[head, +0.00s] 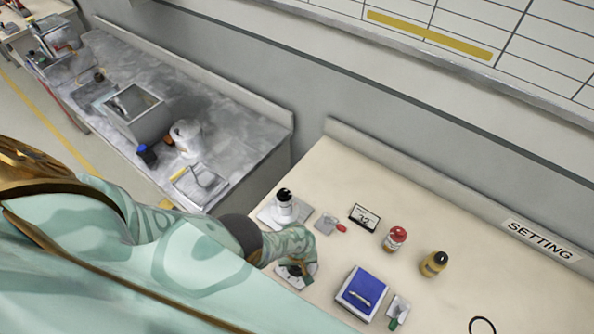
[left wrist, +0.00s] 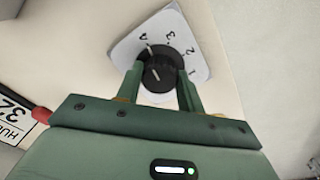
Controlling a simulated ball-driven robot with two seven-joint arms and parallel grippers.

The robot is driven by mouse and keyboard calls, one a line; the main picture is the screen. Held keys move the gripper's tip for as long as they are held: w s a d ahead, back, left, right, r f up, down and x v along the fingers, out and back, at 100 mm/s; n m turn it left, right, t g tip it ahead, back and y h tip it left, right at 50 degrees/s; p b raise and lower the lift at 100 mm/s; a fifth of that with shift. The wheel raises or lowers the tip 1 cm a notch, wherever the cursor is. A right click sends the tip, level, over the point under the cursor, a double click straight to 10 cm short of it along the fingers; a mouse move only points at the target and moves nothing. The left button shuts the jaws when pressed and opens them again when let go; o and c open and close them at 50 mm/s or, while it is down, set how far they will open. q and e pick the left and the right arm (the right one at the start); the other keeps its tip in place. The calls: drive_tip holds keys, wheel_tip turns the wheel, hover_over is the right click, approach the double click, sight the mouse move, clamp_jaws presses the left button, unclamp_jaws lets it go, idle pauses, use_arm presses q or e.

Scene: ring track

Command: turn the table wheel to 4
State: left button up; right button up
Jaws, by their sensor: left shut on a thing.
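The table wheel is a black knob (left wrist: 162,71) on a pale plate (left wrist: 128,50) with the numbers 1 to 4 around it. My left gripper (left wrist: 161,88) has one finger on each side of the knob and is shut on it. A white mark shows on the knob and a pale line lies near the 4; I cannot tell for certain which number it points to. In the head view my left gripper (head: 291,264) is over the plate (head: 300,283) near the table's front and hides most of the knob. My right gripper is in no view.
On the cream table (head: 440,200), a white device with a black top (head: 284,203), a small sign (head: 365,217), a red-capped jar (head: 394,239), a yellow bottle (head: 433,264) and a blue box (head: 362,291) stand nearby. A grey workbench (head: 240,110) is at the left.

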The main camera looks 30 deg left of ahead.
use_arm(q)
drive_tip(key=shift+w, duration=0.1)
idle(0.3)
drive_tip(key=o, duration=1)
